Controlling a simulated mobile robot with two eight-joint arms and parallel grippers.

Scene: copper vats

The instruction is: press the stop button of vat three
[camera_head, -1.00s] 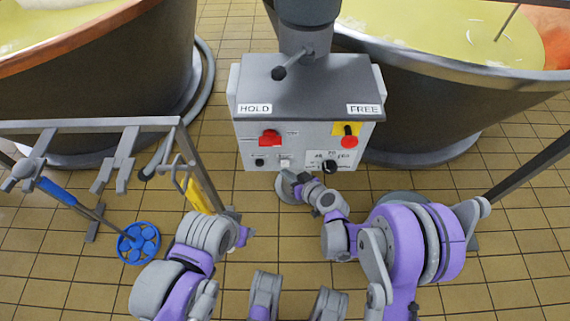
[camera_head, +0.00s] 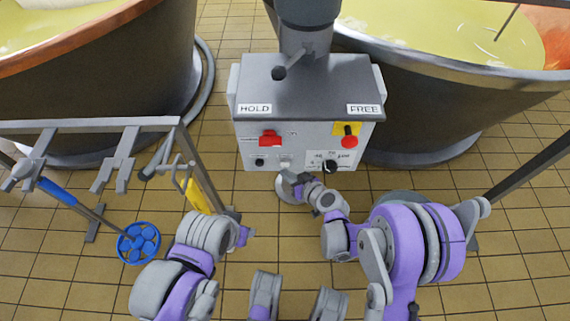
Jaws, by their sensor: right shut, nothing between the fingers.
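A grey control box (camera_head: 305,87) stands between two vats, with HOLD and FREE labels on its top. Its front has a red button on a yellow plate (camera_head: 349,141) at the right and a red switch (camera_head: 269,138) at the left. Below are a small black button (camera_head: 260,162), a small pale button (camera_head: 285,163) and a black knob (camera_head: 330,166). My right gripper (camera_head: 287,176) is shut and empty, just below the pale button; contact cannot be told. My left gripper (camera_head: 243,236) is low at left, its fingers unclear. No vat number is readable.
A copper-rimmed vat (camera_head: 110,80) stands at left and another vat (camera_head: 420,100) at right, both with yellow contents. A metal rack (camera_head: 90,125) with a blue wheel-shaped tool (camera_head: 138,243) is at left. Tiled floor (camera_head: 520,250) is open at right.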

